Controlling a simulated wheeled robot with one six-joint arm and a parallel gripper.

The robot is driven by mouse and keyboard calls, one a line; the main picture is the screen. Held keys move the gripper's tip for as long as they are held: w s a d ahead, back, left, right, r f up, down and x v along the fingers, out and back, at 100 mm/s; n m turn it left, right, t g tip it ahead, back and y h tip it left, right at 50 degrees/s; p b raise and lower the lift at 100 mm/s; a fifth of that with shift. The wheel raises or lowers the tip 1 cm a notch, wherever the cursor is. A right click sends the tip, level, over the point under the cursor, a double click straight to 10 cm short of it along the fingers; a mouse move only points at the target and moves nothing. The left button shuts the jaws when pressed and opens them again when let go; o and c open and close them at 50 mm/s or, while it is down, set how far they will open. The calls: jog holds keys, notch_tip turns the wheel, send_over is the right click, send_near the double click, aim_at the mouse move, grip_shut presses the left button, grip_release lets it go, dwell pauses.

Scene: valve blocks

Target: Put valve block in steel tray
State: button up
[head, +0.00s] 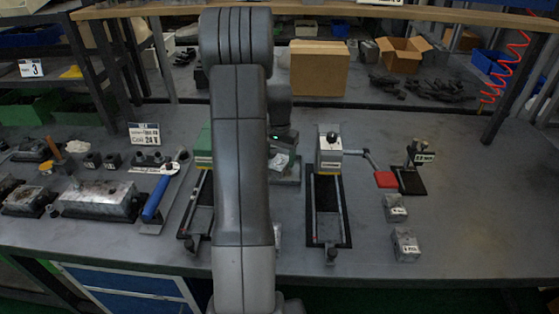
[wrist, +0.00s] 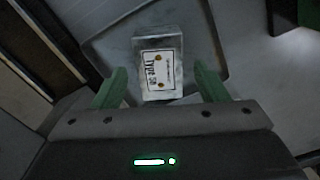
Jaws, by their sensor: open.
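A silver valve block (wrist: 160,48) with a white "Type 30" label sits in the steel tray (wrist: 110,45), whose rounded corner shows in the wrist view. My gripper (wrist: 161,78) is open, with one green finger at each side of the block's near end. Gaps show between the fingers and the block. In the head view the block (head: 281,160) sits on the tray (head: 291,178), just right of my arm, which hides part of both. Two more valve blocks, one (head: 396,208) behind the other (head: 405,245), stand on the bench at the right.
A clamp fixture (head: 328,200) with a long black-edged rail stands right of the tray. A red-ended lever (head: 385,179) and a small labelled stand (head: 411,178) are beyond it. A blue-handled tool (head: 156,200) lies left. The bench's front right is clear.

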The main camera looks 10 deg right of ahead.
aim_at(280, 162)
notch_tip(280, 162, up, 10)
jog(key=shift+r, duration=0.25)
jog(key=shift+f, duration=0.1)
notch_tip(280, 162, down, 13)
jog(key=shift+r, duration=0.1)
notch_tip(280, 162, up, 3)
jog(key=shift+r, duration=0.55)
jog(key=shift+f, duration=0.1)
